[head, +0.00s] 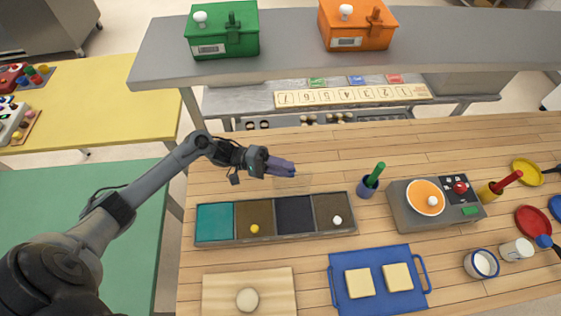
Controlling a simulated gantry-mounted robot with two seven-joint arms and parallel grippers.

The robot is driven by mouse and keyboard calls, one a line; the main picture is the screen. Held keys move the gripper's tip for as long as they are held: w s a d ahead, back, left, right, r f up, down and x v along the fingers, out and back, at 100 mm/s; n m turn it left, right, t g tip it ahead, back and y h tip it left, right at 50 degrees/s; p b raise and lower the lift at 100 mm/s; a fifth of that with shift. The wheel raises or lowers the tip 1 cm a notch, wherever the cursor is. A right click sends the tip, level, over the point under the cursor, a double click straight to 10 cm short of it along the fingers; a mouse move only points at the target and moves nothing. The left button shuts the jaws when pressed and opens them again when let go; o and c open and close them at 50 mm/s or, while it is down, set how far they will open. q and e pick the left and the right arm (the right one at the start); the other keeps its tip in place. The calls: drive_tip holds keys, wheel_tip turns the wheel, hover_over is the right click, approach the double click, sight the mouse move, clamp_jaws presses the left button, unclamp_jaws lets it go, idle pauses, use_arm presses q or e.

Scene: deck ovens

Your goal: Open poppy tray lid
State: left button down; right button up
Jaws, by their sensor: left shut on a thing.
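A long grey tray (275,238) with several compartments lies on the wooden counter. From left, they are teal, brown with a yellow knob (255,229), dark navy (294,214) and brown with a white knob (337,220). Which of them is the poppy one I cannot read. My left gripper (284,168) is behind the navy compartment, pointing right, and is shut. A faint see-through panel, seemingly a clear lid (293,184), shows just below its fingers, at the tray's back edge. The fingers hide where they hold it. My right gripper is out of view.
A blue cup with a green-handled tool (371,181) stands right of the tray, beside a grey device with an orange dish (425,197). In front are a board with dough (220,292) and a blue tray (377,300). Green and orange boxes sit on the shelf behind.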

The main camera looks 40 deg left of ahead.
use_arm(q)
drive_tip(key=c, duration=1)
unclamp_jaws()
drive_tip(key=shift+w+r, duration=0.1)
drive_tip(key=shift+o, duration=0.2)
drive_tip(key=b+v, duration=0.1)
drive_tip(key=v, duration=1)
drive_tip(key=shift+d, duration=0.1)
